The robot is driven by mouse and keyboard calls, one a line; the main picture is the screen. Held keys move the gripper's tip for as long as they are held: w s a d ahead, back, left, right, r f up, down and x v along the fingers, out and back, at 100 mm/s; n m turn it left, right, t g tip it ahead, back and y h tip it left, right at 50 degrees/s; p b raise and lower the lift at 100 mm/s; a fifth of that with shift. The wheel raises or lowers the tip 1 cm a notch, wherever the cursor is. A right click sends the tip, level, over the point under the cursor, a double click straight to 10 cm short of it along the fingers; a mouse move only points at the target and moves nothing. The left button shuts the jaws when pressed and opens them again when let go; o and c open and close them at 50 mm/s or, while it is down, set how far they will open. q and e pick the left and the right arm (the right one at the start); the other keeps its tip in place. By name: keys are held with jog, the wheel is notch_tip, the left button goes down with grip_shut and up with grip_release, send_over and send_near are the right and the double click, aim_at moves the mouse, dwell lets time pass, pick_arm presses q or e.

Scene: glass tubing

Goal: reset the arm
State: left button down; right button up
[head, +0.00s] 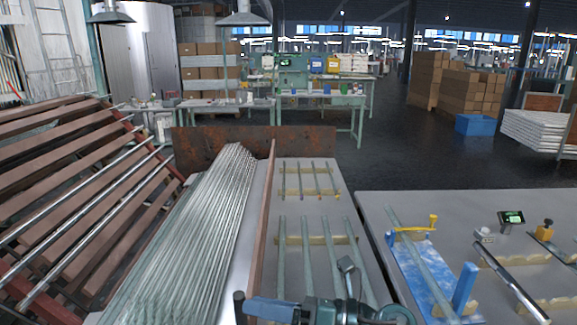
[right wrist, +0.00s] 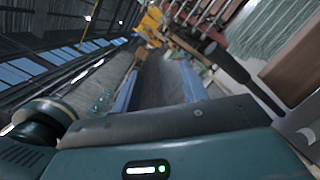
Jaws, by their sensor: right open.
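My right gripper (head: 298,309) shows at the bottom middle of the head view, low over the near end of the grey table. In the right wrist view its two bluish fingers (right wrist: 158,88) stand apart with nothing seen between them. My left gripper is not in view. Several glass tubes (head: 315,250) lie in yellowish racks (head: 287,240) on the table just beyond the right gripper. A large bundle of long glass tubes (head: 205,225) lies on the left, beside a brown divider (head: 265,200).
A second grey table (head: 465,215) on the right holds a tube on a blue-and-white board (head: 425,280), a blue block (head: 465,287), a metal bar (head: 512,283) and a small display (head: 511,217). A slanted red rack (head: 95,190) with metal bars stands left.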

jog(key=d+f+m+t+h+p, duration=0.1)
jog(key=d+f+m+t+h, duration=0.5)
jog(key=m, duration=0.8)
jog(key=d+f+m+t+h+p, duration=0.15)
jog(key=d+m+t, duration=0.4)
jog(key=m, duration=0.75)
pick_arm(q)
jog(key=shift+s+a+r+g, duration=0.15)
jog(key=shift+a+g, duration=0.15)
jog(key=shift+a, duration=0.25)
pick_arm(e)
jog(key=s+d+f+m+g+h, duration=0.2)
jog(key=s+d+f+m+h, duration=0.1)
jog(key=s+f+m, duration=0.3)
jog(key=s+d+f+m+g+h, duration=0.2)
jog(key=s+d+f+m+h, duration=0.1)
jog(key=s+f+m, duration=0.4)
notch_tip(320, 180, down, 4)
jog(key=shift+d+r+h, duration=0.15)
jog(key=shift+r+h, duration=0.05)
jog(key=shift+h, duration=0.45)
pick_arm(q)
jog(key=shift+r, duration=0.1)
pick_arm(e)
jog(key=shift+g, duration=0.25)
